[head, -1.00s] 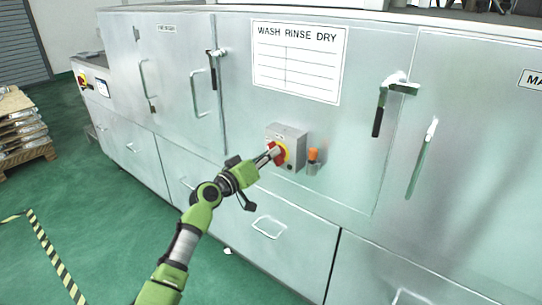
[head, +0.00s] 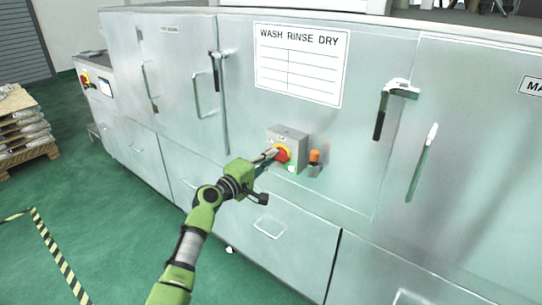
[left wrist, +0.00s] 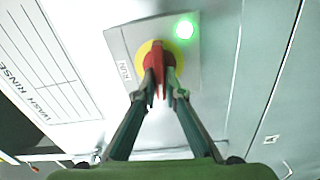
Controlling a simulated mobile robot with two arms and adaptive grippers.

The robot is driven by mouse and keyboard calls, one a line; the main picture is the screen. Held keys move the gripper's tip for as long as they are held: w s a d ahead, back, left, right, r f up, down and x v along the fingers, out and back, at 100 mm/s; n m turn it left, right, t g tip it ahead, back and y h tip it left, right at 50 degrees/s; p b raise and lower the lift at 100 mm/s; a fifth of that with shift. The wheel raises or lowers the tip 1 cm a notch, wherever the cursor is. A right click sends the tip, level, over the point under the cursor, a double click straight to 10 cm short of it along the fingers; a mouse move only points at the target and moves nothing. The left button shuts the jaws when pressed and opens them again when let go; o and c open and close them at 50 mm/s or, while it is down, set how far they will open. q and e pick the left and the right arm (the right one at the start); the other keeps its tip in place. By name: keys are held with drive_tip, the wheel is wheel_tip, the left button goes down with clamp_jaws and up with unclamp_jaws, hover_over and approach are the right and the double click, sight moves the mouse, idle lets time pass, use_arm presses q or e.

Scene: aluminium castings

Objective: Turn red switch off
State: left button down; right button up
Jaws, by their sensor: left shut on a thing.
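The red switch (head: 282,155) is a rotary knob on a yellow disc, on a grey box fixed to the front of the metal machine. In the left wrist view the red switch (left wrist: 158,68) stands between the fingertips, with the yellow disc (left wrist: 146,50) behind it. My left gripper (head: 270,156) reaches in from the lower left and is shut on the red knob; its fingers (left wrist: 158,88) converge on it in the left wrist view. A green light (left wrist: 184,30) glows on the box beside the knob. My right gripper is not in view.
An orange-topped fitting (head: 315,163) sticks out just right of the switch box (head: 291,137). Door handles (head: 394,100) project from the machine front. A pallet with stacked goods (head: 22,130) stands far left.

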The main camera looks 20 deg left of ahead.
use_arm(q)
drive_tip(key=shift+n, duration=0.5)
drive_tip(key=shift+f, duration=0.1)
drive_tip(key=c, duration=2.1)
unclamp_jaws()
drive_tip(key=shift+c, duration=0.2)
drive_tip(key=v, duration=1.2)
